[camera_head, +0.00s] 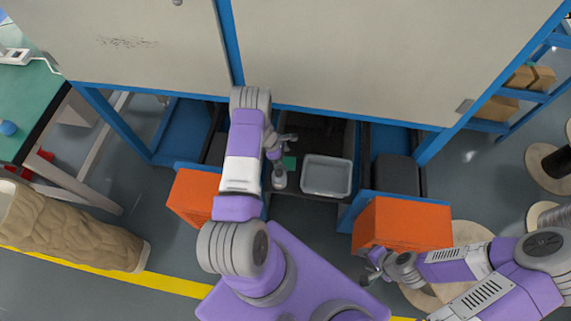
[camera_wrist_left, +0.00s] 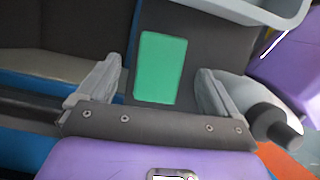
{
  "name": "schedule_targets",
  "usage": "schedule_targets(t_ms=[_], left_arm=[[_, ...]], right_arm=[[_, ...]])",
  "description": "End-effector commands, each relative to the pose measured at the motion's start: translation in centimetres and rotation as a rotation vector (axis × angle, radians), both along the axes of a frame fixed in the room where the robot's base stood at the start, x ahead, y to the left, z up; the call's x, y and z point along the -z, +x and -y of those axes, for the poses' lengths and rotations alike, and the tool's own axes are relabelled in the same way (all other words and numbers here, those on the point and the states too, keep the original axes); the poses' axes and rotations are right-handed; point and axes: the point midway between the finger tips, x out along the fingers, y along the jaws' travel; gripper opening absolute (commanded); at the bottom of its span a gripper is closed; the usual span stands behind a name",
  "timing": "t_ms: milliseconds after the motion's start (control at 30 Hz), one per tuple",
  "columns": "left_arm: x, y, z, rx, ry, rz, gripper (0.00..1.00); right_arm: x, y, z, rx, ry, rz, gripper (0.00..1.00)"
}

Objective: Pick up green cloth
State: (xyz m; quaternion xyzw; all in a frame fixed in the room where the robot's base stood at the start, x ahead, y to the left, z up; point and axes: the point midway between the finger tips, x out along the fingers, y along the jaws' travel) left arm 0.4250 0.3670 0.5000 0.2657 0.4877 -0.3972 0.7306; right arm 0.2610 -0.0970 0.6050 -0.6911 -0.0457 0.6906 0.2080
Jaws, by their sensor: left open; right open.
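The green cloth (camera_wrist_left: 160,68) is a flat green rectangle lying on a dark surface. In the left wrist view it shows between and beyond the fingers of my left gripper (camera_wrist_left: 160,88), which is open and empty. In the head view the cloth (camera_head: 290,162) is a small green patch just right of my left gripper (camera_head: 284,142), left of the grey bin. My right gripper (camera_head: 377,266) is at the lower right in the head view, far from the cloth, beside an orange box; it is open.
A grey bin (camera_head: 327,176) stands right of the cloth. A grey-white bottle (camera_head: 279,178) with a dark cap stands close by the left gripper. Orange boxes (camera_head: 402,224) (camera_head: 192,194) flank the opening. A large cabinet panel (camera_head: 370,55) hangs above and behind.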

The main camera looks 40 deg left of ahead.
Motion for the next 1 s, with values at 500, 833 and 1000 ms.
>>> schedule_targets(t_ms=[500,833,1000], left_arm=[[2.6,0.6,0.9,0.001,0.001,0.001,0.77],[2.6,0.6,0.9,0.001,0.001,0.001,0.34],[2.5,0.6,0.9,0.001,0.001,0.001,0.34]], right_arm=[[1.0,0.0,0.0,0.000,0.000,0.000,0.48],[1.0,0.0,0.0,0.000,0.000,0.000,0.48],[1.0,0.0,0.0,0.000,0.000,0.000,0.48]])
